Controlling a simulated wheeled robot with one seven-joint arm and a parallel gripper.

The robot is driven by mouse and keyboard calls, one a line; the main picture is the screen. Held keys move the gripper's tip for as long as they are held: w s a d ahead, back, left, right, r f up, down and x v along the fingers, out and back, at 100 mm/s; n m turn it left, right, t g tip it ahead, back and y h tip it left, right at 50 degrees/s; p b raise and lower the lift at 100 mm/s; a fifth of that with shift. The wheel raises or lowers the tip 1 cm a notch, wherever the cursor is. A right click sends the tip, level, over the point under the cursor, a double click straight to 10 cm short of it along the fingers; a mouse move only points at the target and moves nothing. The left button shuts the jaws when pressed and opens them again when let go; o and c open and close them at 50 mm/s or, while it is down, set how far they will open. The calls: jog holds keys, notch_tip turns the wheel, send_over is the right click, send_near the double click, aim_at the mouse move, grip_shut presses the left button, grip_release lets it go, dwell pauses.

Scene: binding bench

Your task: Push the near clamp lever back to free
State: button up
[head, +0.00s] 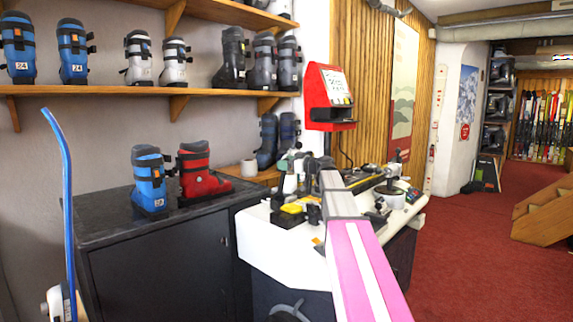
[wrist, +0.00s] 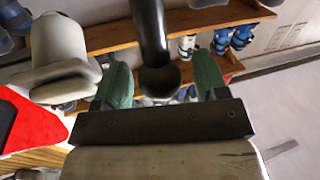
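In the wrist view, my gripper (wrist: 161,66) shows two green fingers standing apart. A black lever (wrist: 150,30) with a round knob at its end reaches down between them. There is a gap between each finger and the knob; I cannot tell whether anything touches. The lever's base is out of view, and this view alone does not show which clamp it belongs to. In the head view, the white-topped bench (head: 285,252) carries crowded clamp parts. A pink and white striped beam (head: 366,268) with a grey far section covers much of them. The near lever is not clear there.
A red terminal (head: 320,97) stands behind the bench. A blue boot (head: 150,183) and a red boot (head: 197,172) stand on a dark cabinet (head: 160,250) to the left. Shelves of boots line the wall. Open red carpet (head: 475,255) lies right of the bench.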

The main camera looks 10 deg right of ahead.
grip_shut()
jog(key=w+a+g+h, duration=0.3)
jog(key=w+a, duration=0.1)
jog(key=w, duration=0.1)
jog(key=shift+r+m, duration=0.25)
jog(key=shift+m, duration=0.15)
jog(key=shift+o, duration=0.3)
grip_release()
jog(key=v, duration=1)
jog(key=shift+s+d+r, duration=0.2)
jog(key=shift+r, duration=0.05)
